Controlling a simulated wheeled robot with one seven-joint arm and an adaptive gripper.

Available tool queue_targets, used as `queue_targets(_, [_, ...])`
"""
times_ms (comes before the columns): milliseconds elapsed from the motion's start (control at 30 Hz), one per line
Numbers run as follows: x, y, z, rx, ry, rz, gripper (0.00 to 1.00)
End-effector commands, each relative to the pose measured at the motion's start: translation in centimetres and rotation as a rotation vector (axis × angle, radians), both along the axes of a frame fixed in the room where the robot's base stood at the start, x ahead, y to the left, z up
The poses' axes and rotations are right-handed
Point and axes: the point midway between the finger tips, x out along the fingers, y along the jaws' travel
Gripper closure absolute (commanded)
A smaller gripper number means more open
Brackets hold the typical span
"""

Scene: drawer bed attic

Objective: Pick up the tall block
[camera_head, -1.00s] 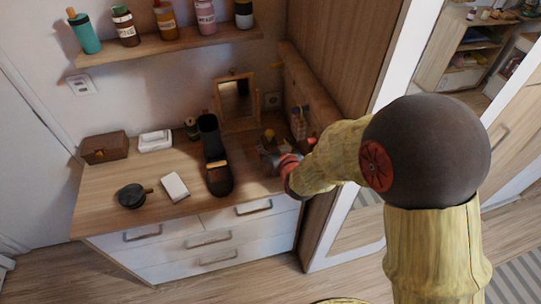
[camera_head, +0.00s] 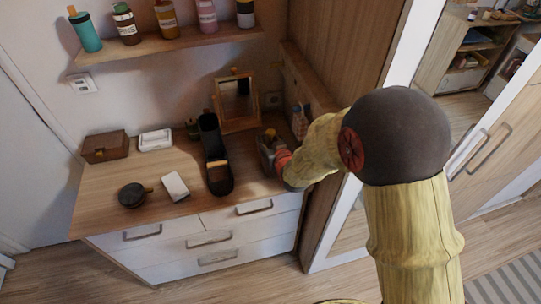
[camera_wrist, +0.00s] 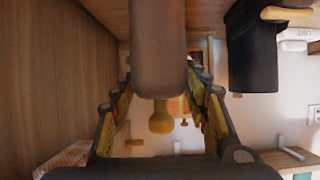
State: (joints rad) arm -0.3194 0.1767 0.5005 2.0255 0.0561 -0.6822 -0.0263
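My gripper (camera_head: 268,150) is at the right end of the dresser top, seen partly from behind my arm. In the wrist view its fingers (camera_wrist: 162,112) are spread, one on each side of a tall grey-brown object (camera_wrist: 158,50) with a yellow knob. Gaps show between it and the fingers. In the head view its yellow knob (camera_head: 270,133) shows at the gripper; its body is mostly hidden. I cannot tell for sure that it is the tall block. A smaller white block (camera_head: 175,186) lies on the dresser.
A black boot-shaped thing (camera_head: 213,150) stands close left of my gripper. A mirror (camera_head: 236,100) stands behind, a bottle (camera_head: 299,122) to the right. The wardrobe side (camera_head: 335,55) bounds the right. A brown box (camera_head: 105,147), white dish (camera_head: 155,140) and dark round pot (camera_head: 131,195) stand left.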

Motion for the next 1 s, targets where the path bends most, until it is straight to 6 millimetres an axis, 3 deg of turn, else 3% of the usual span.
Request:
queue_targets(733, [-0.01, 0.0, 0.0, 0.0, 0.0, 0.0, 0.99])
queue_targets(1000, [0.03, 0.01, 0.07, 0.0, -0.001, 0.0, 1.0])
